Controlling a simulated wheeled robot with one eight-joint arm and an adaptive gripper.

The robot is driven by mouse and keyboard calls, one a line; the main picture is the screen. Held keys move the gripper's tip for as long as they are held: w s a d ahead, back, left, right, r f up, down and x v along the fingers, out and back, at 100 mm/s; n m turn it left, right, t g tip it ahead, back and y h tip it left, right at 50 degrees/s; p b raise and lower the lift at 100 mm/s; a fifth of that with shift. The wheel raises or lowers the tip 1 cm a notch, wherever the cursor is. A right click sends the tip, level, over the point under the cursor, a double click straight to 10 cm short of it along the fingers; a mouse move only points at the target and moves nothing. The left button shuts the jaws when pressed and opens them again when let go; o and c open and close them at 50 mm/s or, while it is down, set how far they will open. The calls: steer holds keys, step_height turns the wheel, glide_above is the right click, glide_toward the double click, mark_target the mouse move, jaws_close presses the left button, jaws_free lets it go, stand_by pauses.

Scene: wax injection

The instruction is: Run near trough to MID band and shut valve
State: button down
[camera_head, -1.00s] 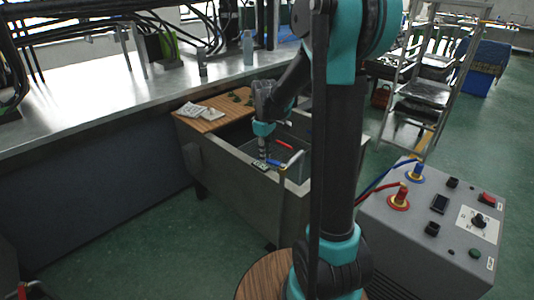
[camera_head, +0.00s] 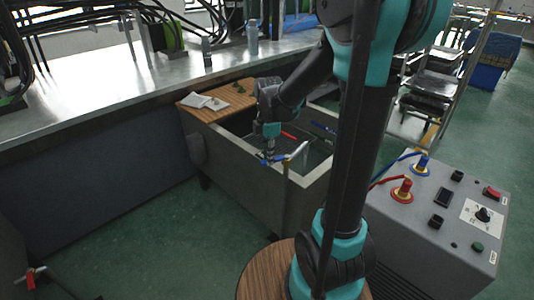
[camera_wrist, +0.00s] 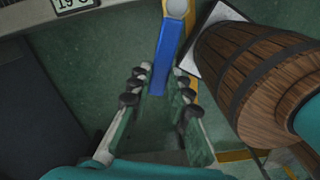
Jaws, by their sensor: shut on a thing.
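The near trough (camera_head: 236,170) is a grey tank beside the bench, with a bent pale pipe (camera_head: 286,186) at its near wall. My gripper (camera_head: 267,156) is low over that wall, left of the pipe. In the wrist view my gripper (camera_wrist: 155,100) has its fingers around the lower end of a blue lever (camera_wrist: 172,45). The lever runs up to a round pale pivot on a yellow fitting. A small display (camera_wrist: 72,5) at the top left is cut off. The water level and any band marks cannot be made out.
A red handle (camera_head: 289,135) shows inside the trough. A wooden board (camera_head: 226,96) with papers covers the trough's far end. A grey control box (camera_head: 430,215) with red and blue hoses stands at the right. Open green floor lies in front.

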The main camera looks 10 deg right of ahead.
steer(key=shift+s+d+n, duration=0.3)
steer(key=shift+s+n, duration=0.4)
steer(key=shift+n, duration=0.5)
steer(key=c, duration=1.4)
jaws_free()
steer(key=shift+r, duration=0.1)
step_height(320, 180, up, 12)
